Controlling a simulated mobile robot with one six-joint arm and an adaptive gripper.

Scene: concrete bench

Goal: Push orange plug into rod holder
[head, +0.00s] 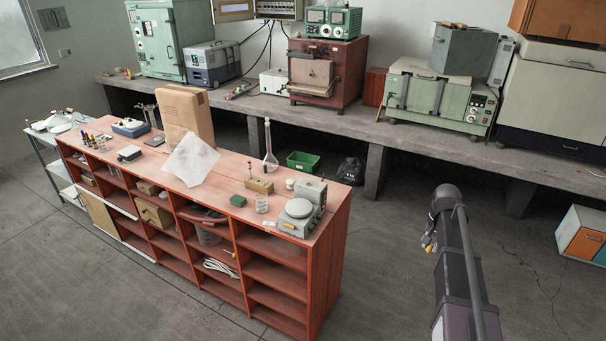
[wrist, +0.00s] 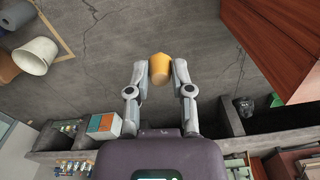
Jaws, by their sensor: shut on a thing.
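My gripper (wrist: 158,72) is shut on the orange plug (wrist: 160,66), a short yellow-orange piece held between both fingertips in the wrist view. In the head view my gripper (head: 430,238) hangs over open floor, to the right of the red bench and well apart from it. Only a small orange-yellow spot of the plug shows there. A small tan block (head: 262,186) stands on the red bench top near its right end, with a thin upright piece at its left. It looks like the rod holder, but its holes are too small to make out.
The red shelf bench (head: 335,199) also carries a grey scale (head: 297,218), a glass flask (head: 270,160), a small beaker (head: 262,204) and a green block (head: 238,200). A long concrete bench (head: 350,118) with equipment runs behind. Floor around my arm is clear.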

